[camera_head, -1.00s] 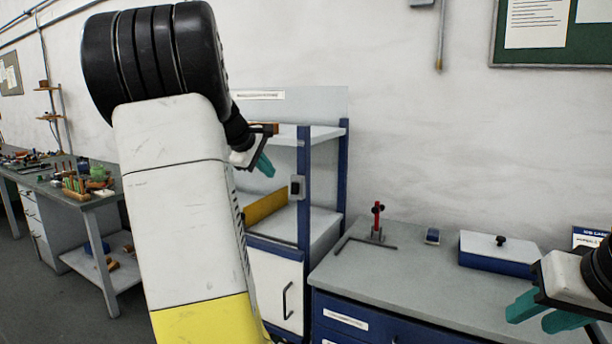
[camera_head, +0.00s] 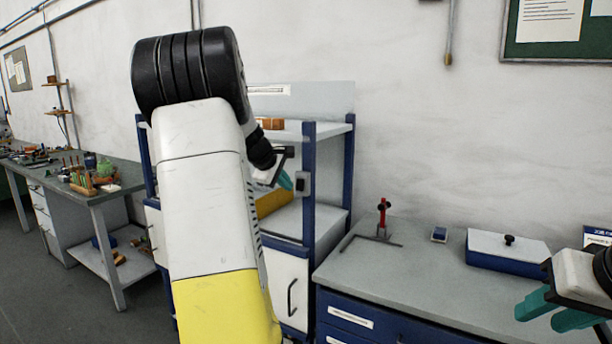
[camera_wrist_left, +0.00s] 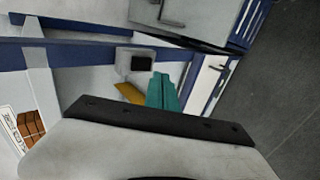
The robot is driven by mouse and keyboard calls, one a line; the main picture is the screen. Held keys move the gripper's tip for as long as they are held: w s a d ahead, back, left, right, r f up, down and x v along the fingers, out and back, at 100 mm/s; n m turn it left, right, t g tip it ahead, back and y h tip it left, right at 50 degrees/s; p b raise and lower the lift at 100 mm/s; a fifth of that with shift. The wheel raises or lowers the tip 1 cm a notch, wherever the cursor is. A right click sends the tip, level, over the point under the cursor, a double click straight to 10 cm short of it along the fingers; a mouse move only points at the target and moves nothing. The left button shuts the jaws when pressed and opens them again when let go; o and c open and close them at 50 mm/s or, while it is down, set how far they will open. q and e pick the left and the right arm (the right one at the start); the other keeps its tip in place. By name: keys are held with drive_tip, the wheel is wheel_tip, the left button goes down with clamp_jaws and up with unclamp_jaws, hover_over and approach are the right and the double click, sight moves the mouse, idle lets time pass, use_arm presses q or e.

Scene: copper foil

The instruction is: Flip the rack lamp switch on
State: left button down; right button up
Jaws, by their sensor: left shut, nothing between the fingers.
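The rack lamp switch (camera_head: 303,184) is a small dark box with a light plate on the rack's blue front post. In the left wrist view the switch (camera_wrist_left: 134,63) shows as a dark block on a grey plate, just beyond the fingers. My left gripper (camera_head: 286,181) is shut and empty, its teal fingertips just left of the switch in the head view. In the left wrist view its fingers (camera_wrist_left: 162,92) are together; contact with the switch cannot be told. The rocker's position is too small to tell. My right gripper (camera_head: 556,308) is open and empty over the bench.
The blue and white rack (camera_head: 349,170) has an upper shelf with a brown block (camera_head: 270,124) and a yellow panel (camera_head: 272,202) below. The right bench (camera_head: 420,275) carries a red-posted stand (camera_head: 382,215) and a blue box (camera_head: 508,253). My left arm hides much of the rack.

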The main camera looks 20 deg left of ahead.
sight(300, 183)
use_arm(q)
drive_tip(key=shift+w+d+f, duration=0.1)
drive_tip(key=shift+w+f, duration=0.15)
drive_tip(key=shift+w, duration=0.5)
drive_tip(key=shift+w+f, duration=0.25)
drive_tip(key=shift+w, duration=0.55)
drive_tip(key=shift+w+d+f, duration=0.1)
drive_tip(key=shift+w+f, duration=0.15)
drive_tip(key=shift+w, duration=0.5)
drive_tip(key=shift+w+f, duration=0.15)
drive_tip(key=shift+w, duration=0.1)
drive_tip(key=shift+w+r, duration=0.15)
drive_tip(key=shift+r, duration=0.85)
